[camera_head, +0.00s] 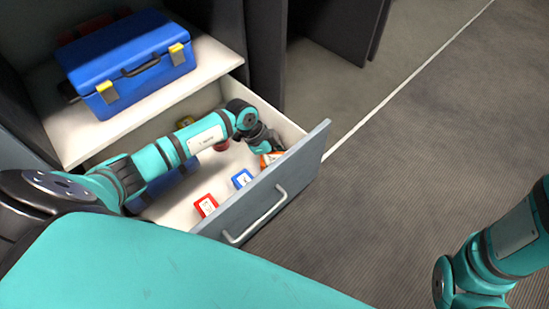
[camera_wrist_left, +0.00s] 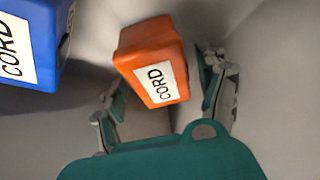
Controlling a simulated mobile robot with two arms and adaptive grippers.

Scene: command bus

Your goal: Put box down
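An orange box (camera_head: 271,160) lies in the open drawer near its right end, by the front panel. My left gripper (camera_head: 266,146) is down in the drawer at this box and partly hides it. In the left wrist view, the orange box (camera_wrist_left: 152,58) with a CORD label sits between and just beyond the spread fingers. My left gripper (camera_wrist_left: 163,72) looks open, with a gap on the left side of the box and the right finger close to it. The box looks tilted in that view. My right arm shows at the lower right, but its gripper is out of view.
The grey drawer front (camera_head: 285,185) has a metal handle. A blue box (camera_head: 242,178) and a red box (camera_head: 207,205) lie inside the drawer; the blue one (camera_wrist_left: 28,45) is left of the orange box. A blue toolbox (camera_head: 127,62) stands on the shelf above. The floor at right is clear.

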